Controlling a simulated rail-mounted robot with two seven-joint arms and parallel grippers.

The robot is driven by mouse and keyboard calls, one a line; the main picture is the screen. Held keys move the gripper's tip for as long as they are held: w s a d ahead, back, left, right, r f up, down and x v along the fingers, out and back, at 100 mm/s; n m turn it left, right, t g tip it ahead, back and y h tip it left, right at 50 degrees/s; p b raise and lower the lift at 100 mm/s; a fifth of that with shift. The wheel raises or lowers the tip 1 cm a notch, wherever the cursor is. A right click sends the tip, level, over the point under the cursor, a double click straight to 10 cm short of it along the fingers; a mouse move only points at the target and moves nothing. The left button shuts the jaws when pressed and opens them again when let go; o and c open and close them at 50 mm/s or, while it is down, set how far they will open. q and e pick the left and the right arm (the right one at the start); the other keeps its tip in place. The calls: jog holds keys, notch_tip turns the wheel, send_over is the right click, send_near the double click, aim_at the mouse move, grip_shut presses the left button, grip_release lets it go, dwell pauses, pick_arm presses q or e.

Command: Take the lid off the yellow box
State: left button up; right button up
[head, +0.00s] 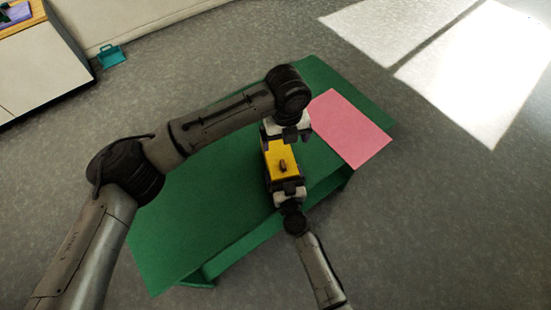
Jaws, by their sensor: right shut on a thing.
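The yellow box (273,172) is above the green table, between my two grippers. Its yellow top carries a small dark knob (282,165), which stands clear of both grippers. My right gripper (286,183) comes from the near side and is shut on the near end of the box. My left gripper (282,140) is at the far end of the box, pointing down towards it. Its fingertips are partly hidden, so I cannot tell if they touch the box. The seam between lid and box is too small to make out.
The green table (200,215) is bare on its left part. A pink sheet (348,128) lies on its right part. A teal object (111,56) is on the floor by the wall, near a white cabinet (38,68). The grey floor at right is clear.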

pick_arm(q)
jog(key=shift+s+f, duration=0.1)
jog(key=shift+f, duration=0.1)
jog(key=shift+c, duration=0.7)
jog(key=s+f+n+h, duration=0.1)
jog(key=d+f+n+g+h, duration=0.1)
jog(key=h, duration=0.1)
jog(key=shift+s+f+n+h, duration=0.25)
jog(key=shift+s+n+h, duration=0.05)
jog(key=shift+s, duration=0.1)
jog(key=c, duration=0.3)
jog(key=n+t+h, duration=0.5)
jog(key=n+h, duration=0.5)
jog(key=n, duration=0.5)
send_near(283, 164)
jog(key=x, duration=0.8)
jog(key=shift+w+d, duration=0.15)
jog(key=shift+d, duration=0.05)
jog(key=shift+c, duration=0.2)
jog(key=shift+c, duration=0.4)
